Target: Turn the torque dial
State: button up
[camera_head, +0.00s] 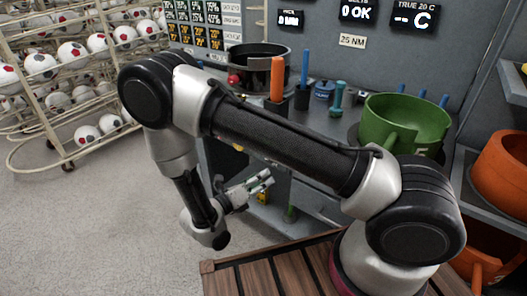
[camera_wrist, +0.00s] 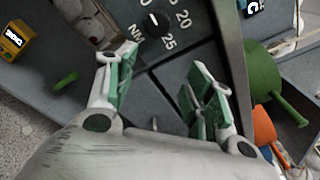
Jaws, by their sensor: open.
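The torque dial (camera_wrist: 157,24) is a round black knob with a white pointer mark, on a dark grey panel at the top of the wrist view. The numbers 20 and 25 and the letters NM are printed around it. The pointer mark is on the upper-left part of the knob. My gripper (camera_wrist: 160,78) is open and empty, with green-padded fingers spread below the dial in the picture and apart from it. In the head view my gripper (camera_head: 262,182) is beside the press bench, and I cannot make out the dial there.
A 25 NM sign (camera_head: 353,40) is on the back wall. On the bench are a green pot (camera_head: 405,118), a black pot (camera_head: 258,58) and upright tool handles. A ball rack (camera_head: 80,60) stands left. Grey floor (camera_head: 90,220) is clear at lower left.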

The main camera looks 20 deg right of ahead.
jog(key=w+d+r+n+t, duration=0.1)
jog(key=w+d+n, duration=0.1)
jog(key=w+d, duration=0.2)
jog(key=w, duration=0.3)
jog(key=shift+d+r+n+t, duration=0.2)
jog(key=shift+n+t, duration=0.1)
jog(key=shift+t, duration=0.1)
jog(key=c, duration=1)
